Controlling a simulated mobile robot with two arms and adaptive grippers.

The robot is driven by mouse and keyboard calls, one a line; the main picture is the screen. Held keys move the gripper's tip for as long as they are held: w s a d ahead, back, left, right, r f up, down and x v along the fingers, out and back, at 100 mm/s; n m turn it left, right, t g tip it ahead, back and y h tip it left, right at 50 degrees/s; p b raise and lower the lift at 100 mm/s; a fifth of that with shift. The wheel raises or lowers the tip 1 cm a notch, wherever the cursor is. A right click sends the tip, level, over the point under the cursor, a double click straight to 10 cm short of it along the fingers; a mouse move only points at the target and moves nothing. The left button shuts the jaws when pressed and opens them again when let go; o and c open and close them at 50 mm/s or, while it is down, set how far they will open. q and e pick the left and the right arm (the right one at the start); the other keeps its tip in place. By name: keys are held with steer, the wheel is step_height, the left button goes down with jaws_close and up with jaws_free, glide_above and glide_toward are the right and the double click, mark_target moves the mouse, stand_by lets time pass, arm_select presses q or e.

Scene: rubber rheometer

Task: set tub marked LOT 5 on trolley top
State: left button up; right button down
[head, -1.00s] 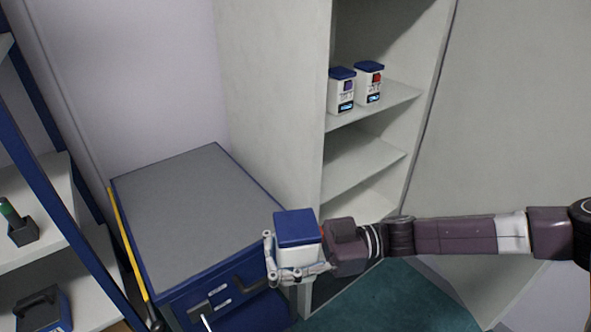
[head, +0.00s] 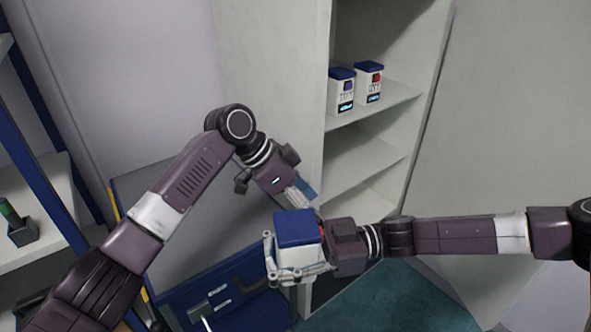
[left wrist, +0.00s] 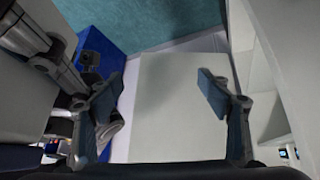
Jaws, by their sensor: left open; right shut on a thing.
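A white tub with a blue lid (head: 298,228) is upright in my right gripper (head: 299,276), which is shut on it. Its label is not readable from here. The trolley (head: 215,240) has a grey top and a blue body. The tub is in the air by the trolley's right front corner. My left gripper (head: 304,192) is just behind and above the tub, close to it; I cannot tell if they touch. In the left wrist view my left gripper (left wrist: 160,95) has its fingers spread with nothing held between them.
Two similar blue-lidded tubs, one on the left (head: 341,92) and one on the right (head: 369,83), stand on a cabinet shelf (head: 395,105). The shelves below look empty. A blue-framed rack (head: 50,190) stands at the left. My left arm crosses over the trolley top.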

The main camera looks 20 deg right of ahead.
arm_select(q)
step_height(320, 180, up, 11)
steer(key=s+y, duration=0.1)
steer(key=s, duration=0.1)
step_height(320, 180, up, 8)
steer(key=m+t+y, duration=0.1)
steer(key=y, duration=0.5)
glide_above(296, 224)
steer(key=shift+a+f, duration=0.1)
steer(key=shift+f, duration=0.05)
step_height(296, 224, down, 11)
steer(key=shift+f, duration=0.15)
steer(key=c, duration=1.3)
steer(key=shift+c, duration=0.8)
arm_select(e)
steer(key=c, duration=0.9)
jaws_free()
steer(key=shift+c, duration=0.2)
